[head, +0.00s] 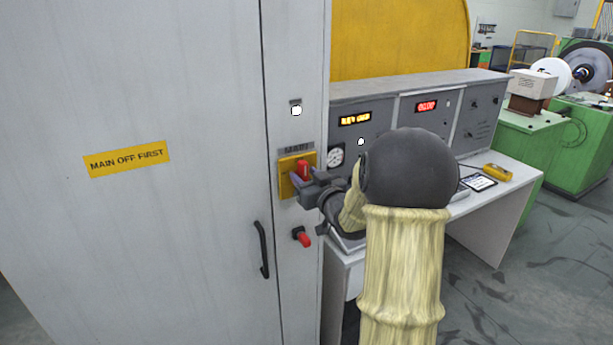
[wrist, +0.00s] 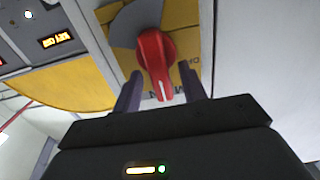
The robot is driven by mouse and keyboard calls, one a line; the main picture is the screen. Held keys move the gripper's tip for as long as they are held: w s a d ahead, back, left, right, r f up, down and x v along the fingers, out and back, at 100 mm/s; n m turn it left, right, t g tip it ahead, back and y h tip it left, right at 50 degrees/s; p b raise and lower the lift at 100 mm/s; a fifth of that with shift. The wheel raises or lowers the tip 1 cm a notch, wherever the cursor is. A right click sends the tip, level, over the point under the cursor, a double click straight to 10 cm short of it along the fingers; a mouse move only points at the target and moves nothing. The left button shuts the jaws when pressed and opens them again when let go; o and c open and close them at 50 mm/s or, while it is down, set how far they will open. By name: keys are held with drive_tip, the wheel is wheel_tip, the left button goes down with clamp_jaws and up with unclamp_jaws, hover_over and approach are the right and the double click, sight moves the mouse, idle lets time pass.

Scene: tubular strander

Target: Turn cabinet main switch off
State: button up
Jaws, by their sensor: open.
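The cabinet main switch is a red rotary handle (head: 303,167) on a yellow plate (head: 285,186), set in the narrow panel right of the cabinet door. The handle looks about upright in the head view. My gripper (head: 306,182) is at the switch, partly covering the plate and the handle's lower part. In the wrist view the red handle (wrist: 155,55) lies between the two open fingers of my gripper (wrist: 161,75), with visible gaps. Whether either finger touches it, I cannot tell. The yellow plate (wrist: 180,15) also shows there, with partly hidden lettering.
A black door handle (head: 262,250) and a second red-tipped knob (head: 303,237) are below the switch. A white lamp (head: 296,110) is above it. A yellow "MAIN OFF FIRST" label (head: 127,159) is on the door. A control desk (head: 515,170) stands to the right.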

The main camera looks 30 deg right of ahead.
clamp_jaws()
drive_tip(key=shift+f+b, duration=0.1)
drive_tip(key=shift+b, duration=0.45)
drive_tip(key=n+b, duration=0.1)
drive_tip(key=b, duration=0.1)
drive_tip(key=n+b, duration=0.1)
drive_tip(key=b, duration=0.1)
drive_tip(key=n+b, duration=0.2)
drive_tip(key=shift+a+f, duration=0.3)
drive_tip(key=shift+a, duration=0.1)
drive_tip(key=shift+a+f+n+b, duration=0.25)
drive_tip(key=shift+n+b, duration=2.1)
drive_tip(key=shift+b, duration=0.4)
drive_tip(key=shift+a+f+n+b, duration=0.2)
drive_tip(key=shift+f+n+b, duration=0.05)
drive_tip(key=shift+n+b, duration=2.3)
drive_tip(key=shift+a+f+n+b, duration=0.25)
drive_tip(key=shift+n+b, duration=1.85)
drive_tip(key=shift+b, duration=0.9)
unclamp_jaws()
